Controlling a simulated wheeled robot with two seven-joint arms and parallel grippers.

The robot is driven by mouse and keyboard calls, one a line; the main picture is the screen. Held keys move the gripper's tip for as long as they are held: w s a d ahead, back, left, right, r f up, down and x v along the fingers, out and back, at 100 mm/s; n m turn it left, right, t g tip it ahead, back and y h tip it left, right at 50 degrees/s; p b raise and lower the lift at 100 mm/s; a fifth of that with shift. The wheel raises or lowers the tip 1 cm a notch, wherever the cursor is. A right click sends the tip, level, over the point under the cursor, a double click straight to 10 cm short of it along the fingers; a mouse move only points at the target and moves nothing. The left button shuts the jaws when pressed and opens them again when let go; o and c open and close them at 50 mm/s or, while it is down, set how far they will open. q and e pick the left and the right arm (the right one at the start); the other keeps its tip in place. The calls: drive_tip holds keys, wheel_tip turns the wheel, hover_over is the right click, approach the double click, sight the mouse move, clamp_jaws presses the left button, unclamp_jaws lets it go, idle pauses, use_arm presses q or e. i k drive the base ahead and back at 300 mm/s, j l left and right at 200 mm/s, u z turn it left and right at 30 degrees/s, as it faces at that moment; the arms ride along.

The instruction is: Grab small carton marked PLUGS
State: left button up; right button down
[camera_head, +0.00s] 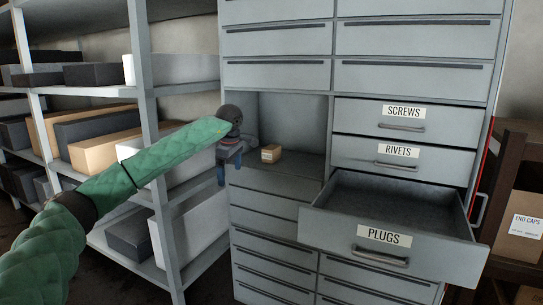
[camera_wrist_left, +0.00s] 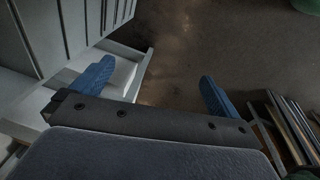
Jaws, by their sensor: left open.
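A small brown carton (camera_head: 271,153) sits in the open niche of the grey cabinet; its marking is too small to read. The drawer labelled PLUGS (camera_head: 383,237) is pulled out, and the part of its inside that shows is empty. My left gripper (camera_head: 235,173) is at the niche's left edge, left of the carton and apart from it, with its blue fingers pointing down. In the left wrist view the fingers (camera_wrist_left: 155,88) are spread wide with nothing between them. The carton does not show there. My right gripper is not in view.
Closed drawers marked SCREWS (camera_head: 403,112) and RIVETS (camera_head: 397,151) are above the open drawer, which juts out right of the niche. A shelf rack (camera_head: 150,90) with boxes stands left. A carton marked END CAPS (camera_head: 522,225) is at the right edge.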

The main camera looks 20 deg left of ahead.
sight(272, 154)
drive_tip(key=i, duration=1.5)
